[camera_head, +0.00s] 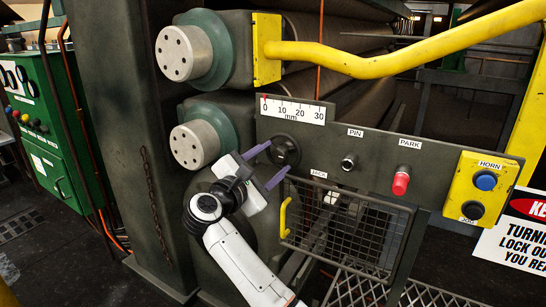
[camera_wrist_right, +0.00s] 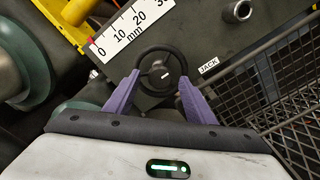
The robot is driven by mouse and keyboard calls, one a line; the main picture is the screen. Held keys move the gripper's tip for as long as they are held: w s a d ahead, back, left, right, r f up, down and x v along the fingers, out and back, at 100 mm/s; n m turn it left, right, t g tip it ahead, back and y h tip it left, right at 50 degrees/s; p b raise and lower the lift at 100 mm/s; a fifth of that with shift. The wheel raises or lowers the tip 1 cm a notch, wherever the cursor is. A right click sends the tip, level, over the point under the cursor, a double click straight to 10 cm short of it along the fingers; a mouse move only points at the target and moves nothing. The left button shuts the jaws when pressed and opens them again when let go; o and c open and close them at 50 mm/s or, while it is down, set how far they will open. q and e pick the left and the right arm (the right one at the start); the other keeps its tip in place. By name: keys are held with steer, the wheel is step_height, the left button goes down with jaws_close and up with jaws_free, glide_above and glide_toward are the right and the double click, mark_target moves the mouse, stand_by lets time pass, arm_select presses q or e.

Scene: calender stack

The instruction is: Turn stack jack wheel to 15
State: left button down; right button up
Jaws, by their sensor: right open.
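The jack wheel (camera_head: 285,152) is a small dark handwheel on the grey panel, below the scale and left of the JACK label (camera_head: 319,174). The mm scale (camera_head: 292,108) reads 0 to 30, with a red mark near its 0 end. My right gripper (camera_head: 280,156) has two purple fingers spread apart, one at the wheel's upper left and one at its lower right. In the right wrist view the wheel (camera_wrist_right: 161,70) lies just ahead, between the fingertips of the gripper (camera_wrist_right: 160,80). I cannot tell whether the fingers touch the rim. My left gripper is not in view.
A wire mesh guard (camera_head: 345,235) with a yellow handle (camera_head: 284,217) is below the wheel. The PIN knob (camera_head: 348,162), red PARK knob (camera_head: 401,181) and yellow HORN box (camera_head: 483,190) are to the right. A yellow rail (camera_head: 400,62) crosses above the panel.

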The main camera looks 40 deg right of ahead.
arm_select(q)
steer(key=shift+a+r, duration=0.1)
arm_select(e)
steer(key=shift+w+d, duration=0.15)
steer(key=shift+d, duration=0.15)
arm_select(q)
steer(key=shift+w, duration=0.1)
arm_select(e)
steer(key=c, duration=1.1)
steer(key=shift+o, duration=0.3)
steer(key=shift+f+n+b, duration=0.35)
steer(key=shift+n+b, duration=0.15)
steer(key=shift+b, duration=0.5)
steer(key=shift+n+b, duration=0.3)
steer(key=shift+r+n, duration=0.2)
steer(key=shift+n, duration=0.5)
steer(key=n, duration=0.3)
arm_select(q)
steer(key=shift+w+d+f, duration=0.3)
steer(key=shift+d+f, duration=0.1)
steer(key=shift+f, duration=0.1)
arm_select(e)
steer(key=shift+n, duration=0.5)
